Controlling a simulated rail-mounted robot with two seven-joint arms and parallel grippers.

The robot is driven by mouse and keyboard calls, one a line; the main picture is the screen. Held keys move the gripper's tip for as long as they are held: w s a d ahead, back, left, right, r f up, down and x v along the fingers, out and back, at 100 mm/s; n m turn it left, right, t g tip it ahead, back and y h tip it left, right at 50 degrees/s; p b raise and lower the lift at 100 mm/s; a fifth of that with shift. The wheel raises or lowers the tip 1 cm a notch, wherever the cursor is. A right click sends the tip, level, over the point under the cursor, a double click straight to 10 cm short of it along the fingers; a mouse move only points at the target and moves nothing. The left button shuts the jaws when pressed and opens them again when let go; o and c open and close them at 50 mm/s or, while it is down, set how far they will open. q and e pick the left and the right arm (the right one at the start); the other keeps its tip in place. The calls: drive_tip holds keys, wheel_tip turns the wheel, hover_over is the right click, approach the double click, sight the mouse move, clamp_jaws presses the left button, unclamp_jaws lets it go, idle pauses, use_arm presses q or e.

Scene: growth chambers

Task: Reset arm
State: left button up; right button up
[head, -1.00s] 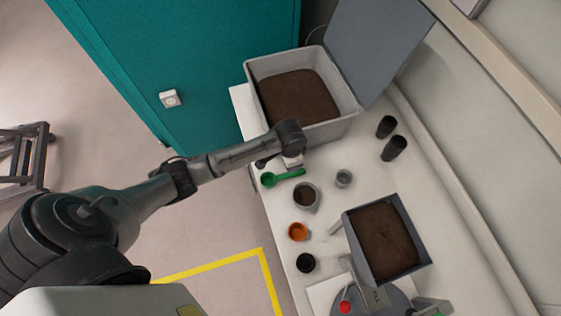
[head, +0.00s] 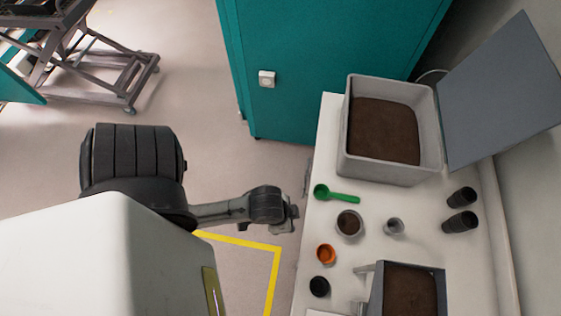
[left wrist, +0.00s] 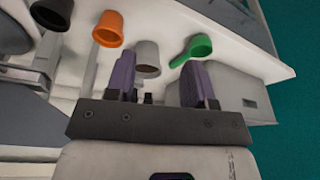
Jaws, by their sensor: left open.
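My left arm reaches in from the left in the head view. Its gripper (head: 291,218) hangs beside the left edge of the white bench (head: 335,222), clear of the objects on it. In the left wrist view the left gripper (left wrist: 158,78) has two purple-grey fingers standing apart with nothing between them. Beyond the fingers that view shows a grey pot (left wrist: 147,58), an orange cup (left wrist: 108,30) and a green scoop (left wrist: 196,47). My right gripper is not in view.
The bench holds a large soil bin (head: 348,165), a smaller soil tray (head: 440,288), the green scoop (head: 340,196), a soil-filled pot (head: 349,223), the orange cup (head: 326,254) and black pots (head: 460,222). A teal cabinet (head: 310,60) stands behind. Floor left of the bench is open.

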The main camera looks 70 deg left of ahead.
use_arm(q)
drive_tip(key=shift+s+a+r, duration=0.35)
drive_tip(key=shift+s+r, duration=0.15)
drive_tip(key=shift+s, duration=0.3)
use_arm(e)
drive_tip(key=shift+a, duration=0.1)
